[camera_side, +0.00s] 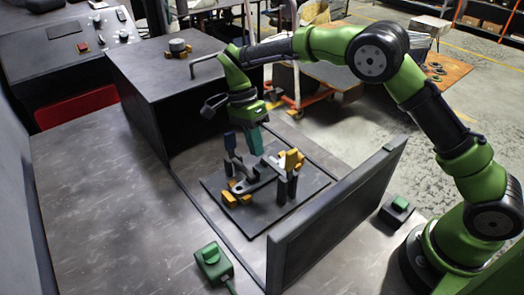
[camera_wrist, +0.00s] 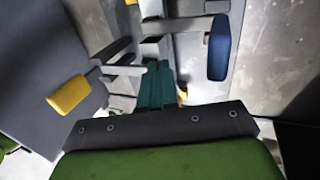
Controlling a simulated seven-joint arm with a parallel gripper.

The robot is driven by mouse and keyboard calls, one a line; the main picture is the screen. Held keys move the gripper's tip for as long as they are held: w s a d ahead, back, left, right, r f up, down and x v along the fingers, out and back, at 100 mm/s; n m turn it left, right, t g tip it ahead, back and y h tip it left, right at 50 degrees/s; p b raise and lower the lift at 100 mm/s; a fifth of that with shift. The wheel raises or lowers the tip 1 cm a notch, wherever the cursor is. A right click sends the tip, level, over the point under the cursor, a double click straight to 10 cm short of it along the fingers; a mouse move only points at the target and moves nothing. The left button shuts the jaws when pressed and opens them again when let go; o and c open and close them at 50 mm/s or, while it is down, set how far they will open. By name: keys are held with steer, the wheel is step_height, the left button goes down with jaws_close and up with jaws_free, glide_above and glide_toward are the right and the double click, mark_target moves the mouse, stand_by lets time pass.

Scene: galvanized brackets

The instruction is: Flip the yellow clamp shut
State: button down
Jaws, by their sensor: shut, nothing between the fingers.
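The yellow clamp's handle (camera_side: 292,158) stands up on the right of the fixture in the side view, above dark clamp parts. In the wrist view the yellow handle (camera_wrist: 69,95) is at the left, apart from my fingers. A blue clamp handle (camera_side: 230,141) stands up on the left of the fixture; it is at the upper right of the wrist view (camera_wrist: 219,47). My gripper (camera_side: 254,150) is shut and empty, pointing down between the two handles, above the grey bracket (camera_side: 256,184). Its teal fingers (camera_wrist: 156,84) hide part of the fixture in the wrist view.
The fixture sits on a dark plate (camera_side: 252,222) with yellow-orange pieces (camera_side: 235,198) at its left. A dark upright panel (camera_side: 335,218) stands at the front right, and a dark box (camera_side: 165,75) behind.

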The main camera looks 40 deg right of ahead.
steer(key=w+r, duration=0.3)
steer(key=w, duration=0.3)
steer(key=shift+w+d+r, duration=0.15)
steer(key=shift+w+d, duration=0.05)
steer(key=shift+w, duration=0.1)
steer(key=shift+w, duration=0.1)
stand_by(0.4)
